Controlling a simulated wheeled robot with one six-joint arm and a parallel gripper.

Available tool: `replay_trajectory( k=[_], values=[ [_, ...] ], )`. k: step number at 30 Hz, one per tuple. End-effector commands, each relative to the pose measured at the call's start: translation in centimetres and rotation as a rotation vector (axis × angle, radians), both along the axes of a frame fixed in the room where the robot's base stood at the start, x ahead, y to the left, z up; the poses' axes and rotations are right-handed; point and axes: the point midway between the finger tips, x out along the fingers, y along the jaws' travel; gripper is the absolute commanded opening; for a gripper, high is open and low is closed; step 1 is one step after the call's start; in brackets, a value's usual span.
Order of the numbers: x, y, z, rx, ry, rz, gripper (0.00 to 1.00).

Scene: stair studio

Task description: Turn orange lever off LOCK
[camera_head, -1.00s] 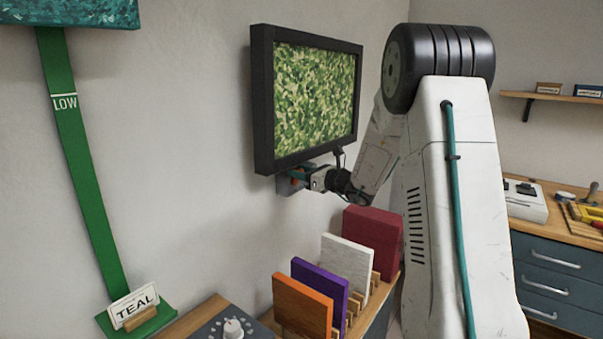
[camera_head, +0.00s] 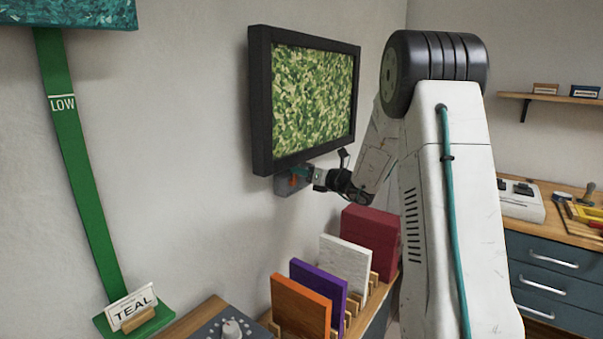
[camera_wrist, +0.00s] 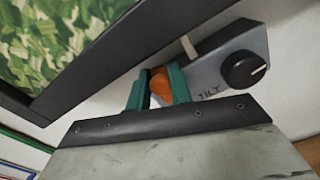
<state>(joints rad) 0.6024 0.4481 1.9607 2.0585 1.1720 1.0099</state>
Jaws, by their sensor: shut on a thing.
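The orange lever (camera_wrist: 161,86) is between the teal fingers of my gripper (camera_wrist: 158,88) in the wrist view, and the fingers are shut on it. The lever sits on a grey box (camera_wrist: 213,66) on the wall, marked TILT, with a black knob (camera_wrist: 243,69) beside the lever. The head view shows my gripper (camera_head: 303,174) at this small grey box (camera_head: 284,188) below the framed green panel. A bit of orange (camera_head: 294,180) shows there. No LOCK marking is legible; my fingers cover part of the box.
The black-framed green panel (camera_head: 259,100) hangs just above the box. Below stand an orange board (camera_head: 300,305), a purple board (camera_head: 320,283), a white board (camera_head: 345,260) and a dark red block (camera_head: 372,238).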

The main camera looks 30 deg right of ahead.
Motion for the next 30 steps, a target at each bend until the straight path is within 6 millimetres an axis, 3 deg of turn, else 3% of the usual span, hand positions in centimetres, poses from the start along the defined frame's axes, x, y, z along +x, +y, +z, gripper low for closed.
replay_trajectory(
  k=[2,3,4,14,24,30],
  values=[
    [0.0,-0.2,0.0,0.0,0.0,-0.003,0.0],
    [0.0,-0.2,0.0,0.0,0.0,-0.003,0.32],
    [0.0,-0.1,0.0,-0.001,0.0,-0.003,0.36],
    [-0.3,-0.1,0.0,-0.002,0.0,-0.001,0.36],
    [-5.3,-2.0,0.0,-0.002,-0.001,-0.004,0.36],
    [-7.1,-2.7,0.0,-0.002,-0.001,-0.003,0.36]
  ],
)
